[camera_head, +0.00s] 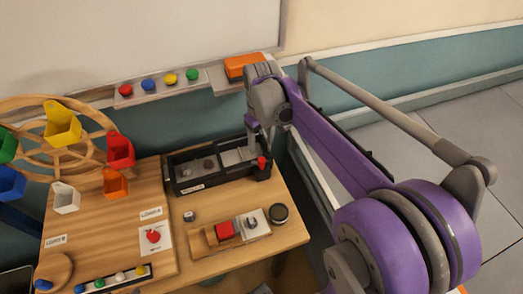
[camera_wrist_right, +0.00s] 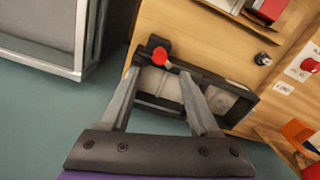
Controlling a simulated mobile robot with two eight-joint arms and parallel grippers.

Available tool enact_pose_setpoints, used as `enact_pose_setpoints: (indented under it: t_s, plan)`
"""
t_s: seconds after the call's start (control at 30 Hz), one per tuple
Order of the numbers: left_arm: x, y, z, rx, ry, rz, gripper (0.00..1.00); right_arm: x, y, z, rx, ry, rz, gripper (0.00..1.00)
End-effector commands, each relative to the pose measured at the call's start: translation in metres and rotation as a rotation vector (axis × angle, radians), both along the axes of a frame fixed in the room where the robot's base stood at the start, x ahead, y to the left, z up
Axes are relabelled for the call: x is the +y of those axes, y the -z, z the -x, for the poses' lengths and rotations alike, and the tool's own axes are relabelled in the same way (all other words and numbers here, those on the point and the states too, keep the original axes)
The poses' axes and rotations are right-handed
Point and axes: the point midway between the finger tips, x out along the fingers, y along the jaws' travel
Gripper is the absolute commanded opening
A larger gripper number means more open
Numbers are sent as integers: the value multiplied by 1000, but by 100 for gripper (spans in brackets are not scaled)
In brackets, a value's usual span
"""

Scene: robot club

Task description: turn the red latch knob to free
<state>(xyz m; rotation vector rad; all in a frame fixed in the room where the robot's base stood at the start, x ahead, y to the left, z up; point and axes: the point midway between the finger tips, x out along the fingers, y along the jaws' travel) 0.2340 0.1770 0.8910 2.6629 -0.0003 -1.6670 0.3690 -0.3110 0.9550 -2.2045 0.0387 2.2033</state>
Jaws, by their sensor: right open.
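The red latch knob (camera_head: 261,162) stands at the right end of a black-framed box (camera_head: 215,180) with a grey panel, near the back of the wooden table. In the right wrist view the red knob (camera_wrist_right: 160,56) shows just past my right gripper's fingertips, roughly between them. My right gripper (camera_wrist_right: 161,76) is open and empty there, with the black-framed box (camera_wrist_right: 232,84) below. In the head view my right gripper (camera_head: 254,142) points down over the box's right end, close to the knob. I cannot tell whether it touches it. My left gripper is not in view.
A wooden block with a red piece (camera_head: 224,229) and a black round knob (camera_head: 278,213) stand in front of the box. A wooden wheel with coloured cups (camera_head: 60,125) stands at left. A wall ledge (camera_head: 160,92) with coloured buttons is behind.

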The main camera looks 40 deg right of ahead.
Motion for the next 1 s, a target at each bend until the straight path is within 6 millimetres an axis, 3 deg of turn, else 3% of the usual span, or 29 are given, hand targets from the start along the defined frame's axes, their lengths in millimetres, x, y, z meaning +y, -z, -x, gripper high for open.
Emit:
enact_pose_setpoints:
  t_s: [0.1,0.23,0.67,0.77,1.0]
  plan:
    - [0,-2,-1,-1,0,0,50,0,-18,0,0,0,0,62]
    - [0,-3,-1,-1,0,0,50,0,-28,0,0,0,0,62]
    - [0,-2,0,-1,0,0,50,0,-30,0,0,33,0,62]
    - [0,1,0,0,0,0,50,0,-29,0,0,156,0,62]
    - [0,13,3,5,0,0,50,-1,-26,1,-1,775,1,62]
